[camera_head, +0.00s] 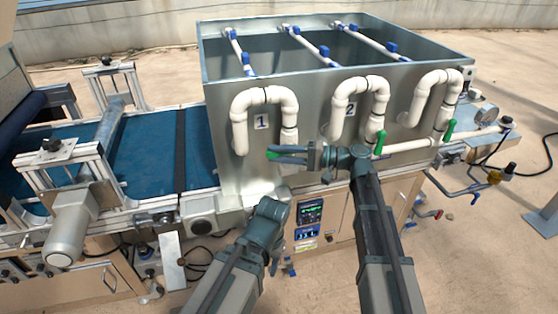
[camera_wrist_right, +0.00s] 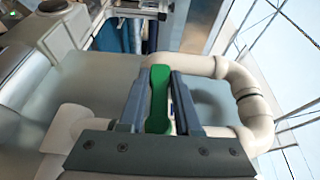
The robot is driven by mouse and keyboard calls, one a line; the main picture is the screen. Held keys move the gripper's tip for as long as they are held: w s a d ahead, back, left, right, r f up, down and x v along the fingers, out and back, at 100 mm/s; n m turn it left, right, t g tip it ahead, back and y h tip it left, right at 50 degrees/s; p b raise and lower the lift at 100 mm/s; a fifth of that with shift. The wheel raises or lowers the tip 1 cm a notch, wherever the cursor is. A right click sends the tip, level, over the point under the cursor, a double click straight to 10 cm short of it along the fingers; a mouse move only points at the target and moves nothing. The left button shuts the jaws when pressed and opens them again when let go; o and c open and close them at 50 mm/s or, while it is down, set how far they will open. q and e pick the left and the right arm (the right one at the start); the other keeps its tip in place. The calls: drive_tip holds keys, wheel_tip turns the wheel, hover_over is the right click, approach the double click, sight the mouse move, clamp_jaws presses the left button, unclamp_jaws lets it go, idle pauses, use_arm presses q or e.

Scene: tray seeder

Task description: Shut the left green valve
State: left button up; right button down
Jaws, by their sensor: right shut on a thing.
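The left green valve handle (camera_head: 272,155) is on the white pipe marked 1, on the front of the grey metal tank. Only a sliver of green shows in the head view. In the right wrist view the green handle (camera_wrist_right: 159,98) stands between the two fingers. My right gripper (camera_head: 287,153) reaches in from the right and is shut on this handle; it also shows in the right wrist view (camera_wrist_right: 160,95). My left gripper (camera_head: 271,208) is below, in front of the tank, apart from the valve; its fingers cannot be made out.
Two other green valve handles sit to the right, on the pipe marked 2 (camera_head: 379,142) and on the far right pipe (camera_head: 449,131). A blue conveyor belt (camera_head: 150,150) lies at the left. A control panel (camera_head: 309,212) is below the tank.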

idle(0.5)
drive_tip(key=c, duration=0.6)
unclamp_jaws()
drive_tip(key=shift+r, duration=0.1)
drive_tip(key=s+d, duration=0.1)
drive_tip(key=d, duration=1.2)
drive_tip(key=shift+d, duration=0.4)
